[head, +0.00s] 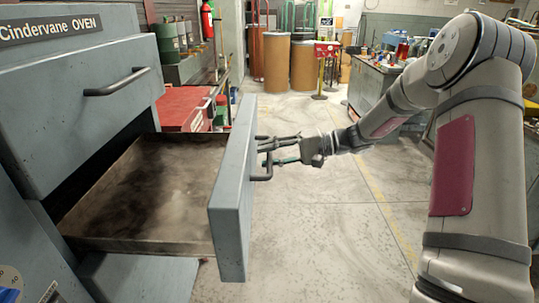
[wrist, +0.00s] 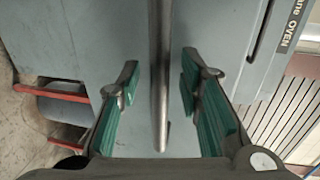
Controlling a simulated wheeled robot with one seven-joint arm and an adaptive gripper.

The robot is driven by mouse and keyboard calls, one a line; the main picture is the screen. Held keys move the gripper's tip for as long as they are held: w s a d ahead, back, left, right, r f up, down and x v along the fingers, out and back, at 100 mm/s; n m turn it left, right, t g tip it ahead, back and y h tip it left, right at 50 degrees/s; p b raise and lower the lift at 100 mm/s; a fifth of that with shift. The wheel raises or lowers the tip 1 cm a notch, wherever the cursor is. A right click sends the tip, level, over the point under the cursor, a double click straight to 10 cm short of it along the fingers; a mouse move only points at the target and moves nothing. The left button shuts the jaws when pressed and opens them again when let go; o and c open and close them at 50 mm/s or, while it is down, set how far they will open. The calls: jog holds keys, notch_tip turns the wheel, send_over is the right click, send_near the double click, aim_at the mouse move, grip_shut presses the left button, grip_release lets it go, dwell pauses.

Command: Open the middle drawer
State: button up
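The middle drawer (head: 232,190) of the blue-grey cabinet is pulled well out, and its empty, stained tray (head: 150,190) shows. Its dark bar handle (head: 266,168) is on the outer face of the drawer front. My gripper (head: 272,152) is at this handle, reaching in from the right. In the wrist view the handle bar (wrist: 160,100) runs between the two green-padded fingers of my gripper (wrist: 160,76). There is a visible gap on both sides, so the fingers are open around the bar and not clamped on it.
The closed upper drawer (head: 90,115) with its own handle (head: 117,82) is above the open one. A lower blue-grey front (head: 135,278) is beneath. A red box (head: 185,108) stands behind the drawer. The floor (head: 330,220) to the right of the drawer is clear.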

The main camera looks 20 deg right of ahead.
jog(key=v, duration=1.2)
jog(key=shift+w+f, duration=0.1)
